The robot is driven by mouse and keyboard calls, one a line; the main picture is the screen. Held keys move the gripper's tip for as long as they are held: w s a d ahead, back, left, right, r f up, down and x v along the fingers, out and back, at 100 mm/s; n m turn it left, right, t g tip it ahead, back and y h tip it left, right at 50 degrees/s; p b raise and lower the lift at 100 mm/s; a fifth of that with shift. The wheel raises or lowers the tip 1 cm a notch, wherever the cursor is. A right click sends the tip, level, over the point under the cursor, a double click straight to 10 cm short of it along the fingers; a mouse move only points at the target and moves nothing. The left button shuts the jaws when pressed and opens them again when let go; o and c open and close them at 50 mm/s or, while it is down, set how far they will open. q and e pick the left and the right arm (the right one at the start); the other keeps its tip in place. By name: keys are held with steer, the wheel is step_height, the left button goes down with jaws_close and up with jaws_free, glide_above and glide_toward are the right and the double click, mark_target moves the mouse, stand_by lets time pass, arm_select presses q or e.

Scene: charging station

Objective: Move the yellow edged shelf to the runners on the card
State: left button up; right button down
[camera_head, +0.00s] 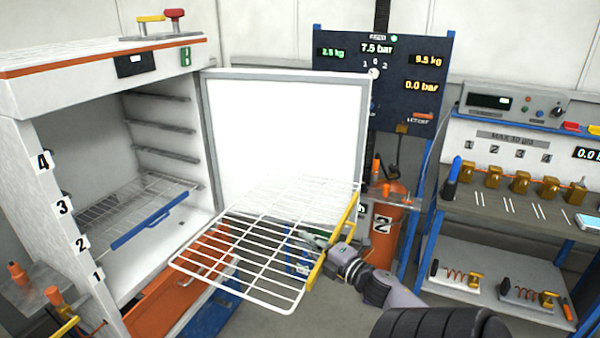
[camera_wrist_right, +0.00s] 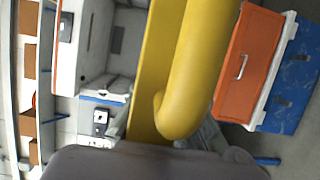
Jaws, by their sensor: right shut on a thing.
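The yellow edged shelf (camera_head: 265,240) is a white wire rack with a yellow front edge (camera_head: 335,240). It is held in the air, roughly level, in front of the open white cabinet (camera_head: 40,200). My right gripper (camera_head: 328,250) is shut on the yellow edge, whose yellow bar (camera_wrist_right: 190,70) fills the middle of the right wrist view. The cabinet's left front carries number plates 1 to 4, with runners (camera_head: 165,127) on its inner wall. My left gripper is not in view.
A blue edged shelf (camera_head: 140,232) sits low inside the cabinet, and the space above it is clear. The cabinet door (camera_head: 285,120) stands open behind the held shelf. An orange drawer (camera_head: 165,305) is below. A bench with brass fittings (camera_head: 520,183) is at right.

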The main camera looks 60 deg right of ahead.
steer(key=s+d+p, duration=0.1)
steer(key=s+d, duration=0.1)
steer(key=s, duration=0.9)
steer(key=shift+s, duration=0.3)
steer(key=shift+r, duration=0.1)
stand_by(0.3)
